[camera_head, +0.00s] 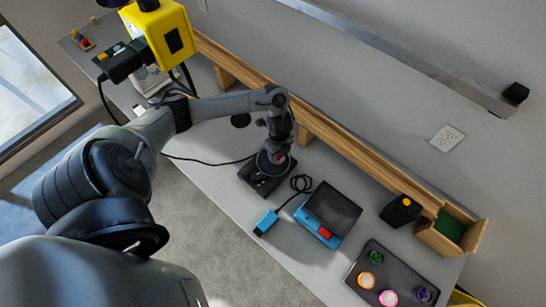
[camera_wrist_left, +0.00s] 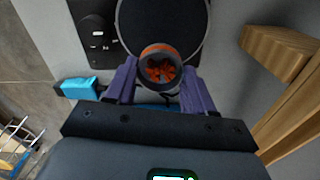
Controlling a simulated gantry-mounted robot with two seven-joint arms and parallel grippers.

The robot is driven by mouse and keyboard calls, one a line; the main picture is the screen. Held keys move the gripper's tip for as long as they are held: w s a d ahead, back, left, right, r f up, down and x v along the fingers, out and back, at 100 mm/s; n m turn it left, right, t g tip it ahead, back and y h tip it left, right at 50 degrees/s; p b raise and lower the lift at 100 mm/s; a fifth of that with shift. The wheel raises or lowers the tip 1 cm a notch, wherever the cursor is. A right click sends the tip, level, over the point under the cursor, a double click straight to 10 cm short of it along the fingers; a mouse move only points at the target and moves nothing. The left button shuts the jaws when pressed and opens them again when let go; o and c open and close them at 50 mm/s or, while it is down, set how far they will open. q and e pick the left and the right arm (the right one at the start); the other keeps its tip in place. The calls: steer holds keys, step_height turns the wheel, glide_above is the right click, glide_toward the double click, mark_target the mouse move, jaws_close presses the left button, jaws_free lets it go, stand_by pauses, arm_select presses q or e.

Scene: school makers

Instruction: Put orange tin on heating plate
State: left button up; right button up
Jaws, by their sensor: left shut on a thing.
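My left gripper (camera_head: 277,151) is shut on the orange tin (camera_wrist_left: 160,67), a small round tin with a pale rim and orange inside. In the left wrist view the tin sits upright between the two purple fingers, its opening facing the camera. The heating plate (camera_head: 260,184) is a black unit on the table, directly under the gripper in the head view. In the left wrist view its round dark plate (camera_wrist_left: 188,18) lies behind the tin, which overlaps its near part. I cannot tell whether the tin touches the plate. My right gripper is not in view.
A blue device with a black top (camera_head: 333,208) and a small blue piece (camera_head: 266,222) on a cable lie to the right. Beyond are a dark tray (camera_head: 365,263) with several colored tins, a black-yellow box (camera_head: 401,211) and a wooden bin (camera_head: 472,237). A wooden rail (camera_head: 350,147) runs behind.

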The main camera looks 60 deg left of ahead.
arm_select(q)
steer(key=a, duration=0.1)
steer(key=a+f, duration=0.1)
steer(key=shift+s+a+f, duration=0.3)
steer(key=shift+s+a, duration=0.05)
steer(key=shift+a, duration=0.05)
steer(key=shift+f, duration=1.95)
steer(key=shift+f, duration=0.1)
steer(key=o, duration=1)
steer(key=shift+b, duration=0.3)
